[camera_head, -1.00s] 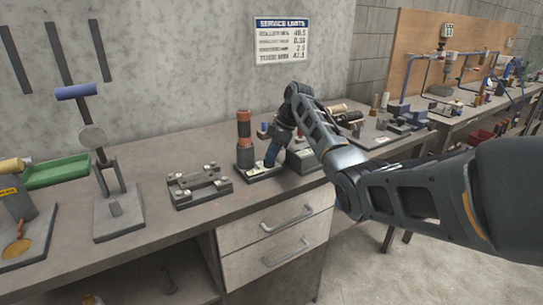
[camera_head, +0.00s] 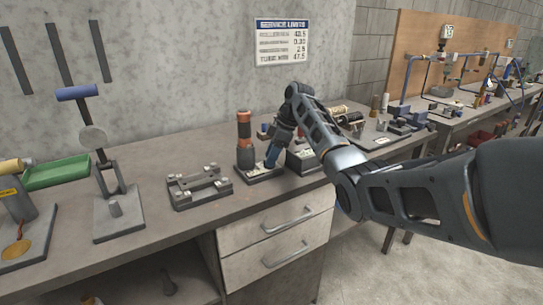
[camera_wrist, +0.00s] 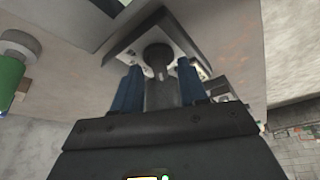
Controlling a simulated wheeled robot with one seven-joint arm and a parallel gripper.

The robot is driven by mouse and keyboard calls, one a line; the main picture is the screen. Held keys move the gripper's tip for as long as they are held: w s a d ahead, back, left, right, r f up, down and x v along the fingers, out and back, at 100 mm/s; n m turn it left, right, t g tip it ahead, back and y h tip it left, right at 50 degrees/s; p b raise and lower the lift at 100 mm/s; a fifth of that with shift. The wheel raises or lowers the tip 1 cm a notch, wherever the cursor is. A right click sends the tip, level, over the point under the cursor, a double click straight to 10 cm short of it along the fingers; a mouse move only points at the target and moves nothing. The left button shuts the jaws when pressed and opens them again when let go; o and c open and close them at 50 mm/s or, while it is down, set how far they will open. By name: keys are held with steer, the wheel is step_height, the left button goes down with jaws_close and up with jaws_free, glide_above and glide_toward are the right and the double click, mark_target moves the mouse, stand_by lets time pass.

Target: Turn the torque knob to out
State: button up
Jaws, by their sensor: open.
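In the wrist view, a grey round knob on a short post (camera_wrist: 158,62) stands on a plate, between the two blue fingers of my gripper (camera_wrist: 157,82). The fingers are apart on either side of it, and I cannot tell whether they touch it. I take this to be the torque knob; its setting marks cannot be read. In the head view, my gripper (camera_head: 272,158) points down over a small base plate (camera_head: 262,175), just right of an upright black and orange cylinder (camera_head: 244,140). The knob is hidden there by my gripper.
A grey block fixture (camera_head: 200,187) lies left of the base. A grey box (camera_head: 302,160) stands close on the right. Further left are a stand with a blue crossbar (camera_head: 77,92) and a green tray (camera_head: 57,172). Drawers (camera_head: 275,235) are below the bench front.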

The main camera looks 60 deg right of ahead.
steer(key=v, duration=0.7)
steer(key=shift+r+b, duration=0.25)
steer(key=shift+b, duration=0.15)
steer(key=shift+s, duration=0.1)
